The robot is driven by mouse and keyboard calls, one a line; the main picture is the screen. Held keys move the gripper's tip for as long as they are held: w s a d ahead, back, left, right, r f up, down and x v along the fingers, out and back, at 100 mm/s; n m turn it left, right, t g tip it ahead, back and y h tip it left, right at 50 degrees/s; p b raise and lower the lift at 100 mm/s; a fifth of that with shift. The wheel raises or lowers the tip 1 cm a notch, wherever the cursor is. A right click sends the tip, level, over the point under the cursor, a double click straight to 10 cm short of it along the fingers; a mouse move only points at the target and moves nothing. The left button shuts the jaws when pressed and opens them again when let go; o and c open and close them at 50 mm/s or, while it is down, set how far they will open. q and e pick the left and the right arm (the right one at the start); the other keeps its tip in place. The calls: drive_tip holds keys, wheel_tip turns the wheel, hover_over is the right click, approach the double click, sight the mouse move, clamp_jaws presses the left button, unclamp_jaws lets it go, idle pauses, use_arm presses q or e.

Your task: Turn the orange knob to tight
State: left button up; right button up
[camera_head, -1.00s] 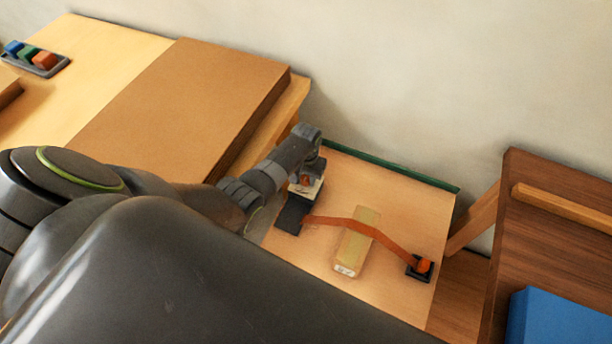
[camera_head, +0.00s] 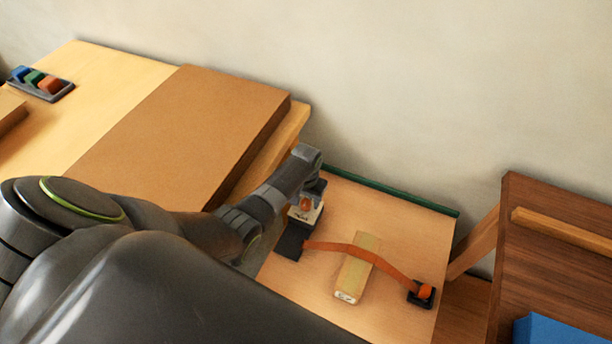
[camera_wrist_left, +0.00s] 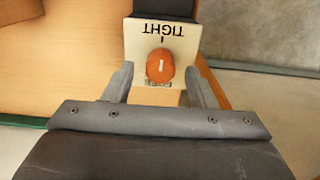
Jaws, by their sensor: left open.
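The orange knob (camera_wrist_left: 160,66) sits on a pale plate (camera_wrist_left: 183,40) marked TIGHT on the side far from my gripper and FREE on the near side. A short white line on the knob lies along the TIGHT–FREE direction; which end points is unclear. My left gripper (camera_wrist_left: 159,82) is open, one finger on each side of the knob's near part, with gaps visible. The FREE label is partly hidden by the knob. In the head view the knob (camera_head: 305,204) is small, below my left gripper (camera_head: 311,190). My right gripper is out of view.
An orange strap (camera_head: 385,267) runs from the knob's dark base (camera_head: 290,243) over a pale block (camera_head: 352,280) to a dark clip (camera_head: 421,299). A brown board (camera_head: 185,130) lies left, a dark wood panel (camera_head: 560,255) stands right, and a wall is behind.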

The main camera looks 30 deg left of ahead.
sight(306, 202)
use_arm(q)
wheel_tip(306, 202, up, 15)
drive_tip(key=p, duration=0.1)
drive_tip(key=shift+r, duration=0.2)
idle(0.6)
